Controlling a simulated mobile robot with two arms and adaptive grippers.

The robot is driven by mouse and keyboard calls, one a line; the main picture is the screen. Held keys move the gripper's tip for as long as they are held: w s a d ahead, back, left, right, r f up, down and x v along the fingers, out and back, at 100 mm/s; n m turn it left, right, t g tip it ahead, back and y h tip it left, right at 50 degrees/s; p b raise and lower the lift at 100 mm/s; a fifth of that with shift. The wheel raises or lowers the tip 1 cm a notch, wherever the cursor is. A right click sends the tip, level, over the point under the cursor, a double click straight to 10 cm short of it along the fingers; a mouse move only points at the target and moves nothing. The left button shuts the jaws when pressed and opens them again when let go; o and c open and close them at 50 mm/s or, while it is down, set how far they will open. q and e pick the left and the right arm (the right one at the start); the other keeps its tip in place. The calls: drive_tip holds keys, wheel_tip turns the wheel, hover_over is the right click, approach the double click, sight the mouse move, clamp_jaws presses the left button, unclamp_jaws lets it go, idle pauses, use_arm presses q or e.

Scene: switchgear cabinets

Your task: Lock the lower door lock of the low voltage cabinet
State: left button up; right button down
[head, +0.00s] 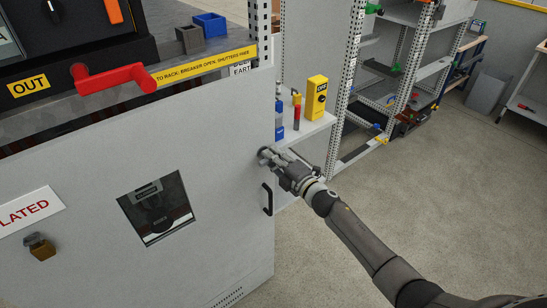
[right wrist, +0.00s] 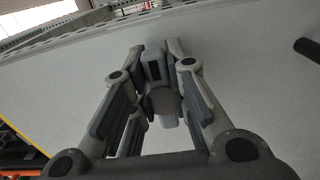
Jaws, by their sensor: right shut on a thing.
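My right gripper (head: 270,157) is at the right edge of the grey cabinet door (head: 225,150), just above its black handle (head: 267,199). In the right wrist view, the fingers of the right gripper (right wrist: 157,58) are closed around a small grey door lock piece (right wrist: 163,103) against the door face. The fingers hide most of the lock, so I cannot tell whether it is turned to locked. The door looks flush with the cabinet front. My left gripper is not in view.
A red crank handle (head: 112,80) sticks out above the door. A shelf just right of the door holds a yellow device (head: 316,97) and small red and blue items. A brass padlock (head: 40,246) is on the door at lower left. Open floor lies to the right.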

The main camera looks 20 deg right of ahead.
drive_tip(key=c, duration=1.4)
unclamp_jaws()
drive_tip(key=v, duration=1.2)
drive_tip(key=s+d+f+m+g+h+b, duration=0.15)
drive_tip(key=s+f+m, duration=0.3)
drive_tip(key=f, duration=0.75)
drive_tip(key=s+d+f+m+g+h, duration=0.25)
drive_tip(key=s+f, duration=0.35)
drive_tip(key=f, duration=0.5)
drive_tip(key=s+d+f+m+g+h, duration=0.1)
drive_tip(key=s+f+m+g+h, duration=0.3)
drive_tip(key=f, duration=0.8)
drive_tip(key=s+a+f+m+g, duration=0.2)
drive_tip(key=s+f, duration=0.4)
drive_tip(key=s, duration=0.5)
drive_tip(key=s+a+f+m+g+y+b, duration=0.1)
drive_tip(key=s+f, duration=0.5)
drive_tip(key=s, duration=0.6)
drive_tip(key=s+a+f+m+g, duration=0.3)
drive_tip(key=s+f+m+g, duration=0.2)
drive_tip(key=s, duration=0.7)
drive_tip(key=shift+s+a+f+y+b, duration=0.1)
drive_tip(key=shift+a+f+y+b, duration=0.1)
drive_tip(key=shift+f, duration=0.35)
drive_tip(key=shift+s+a+f+y+b, duration=0.1)
drive_tip(key=shift+f+y+b, duration=0.1)
drive_tip(key=shift+f, duration=0.3)
